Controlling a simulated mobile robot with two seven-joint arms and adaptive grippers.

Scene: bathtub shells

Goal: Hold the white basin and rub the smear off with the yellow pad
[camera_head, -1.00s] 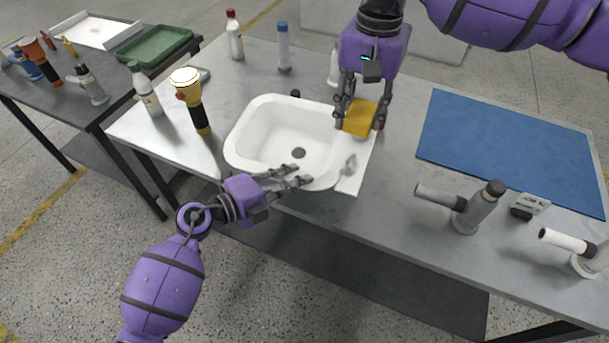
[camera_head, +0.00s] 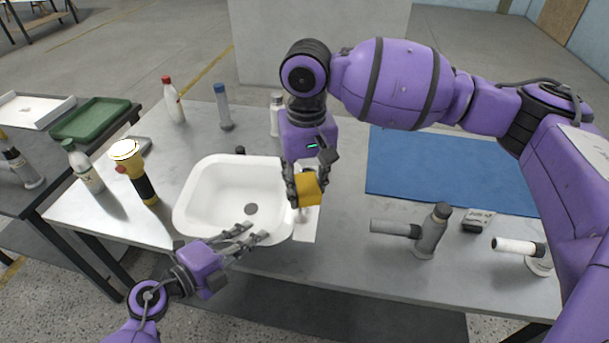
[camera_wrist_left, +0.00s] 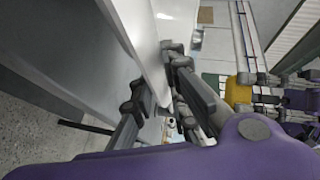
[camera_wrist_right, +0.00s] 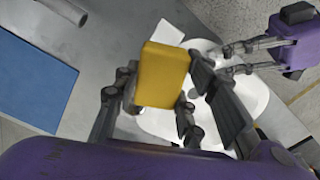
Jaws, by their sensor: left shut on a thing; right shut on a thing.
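The white basin (camera_head: 195,200) sits on the grey table, its drain hole showing. My left gripper (camera_head: 250,235) is shut on the basin's front rim near the right corner; the left wrist view shows the white wall (camera_wrist_left: 142,35) between its fingers. My right gripper (camera_head: 305,180) is shut on the yellow pad (camera_head: 308,190), beside the basin's right rim. The pad also shows in the right wrist view (camera_wrist_right: 163,75). A greyish smear (camera_head: 303,215) shows just below the pad in the head view, partly hidden. I cannot tell whether pad and rim touch.
A blue mat (camera_head: 440,172) lies at right, with a grey tool (camera_head: 428,232) in front. The table's front edge is close to my left gripper.

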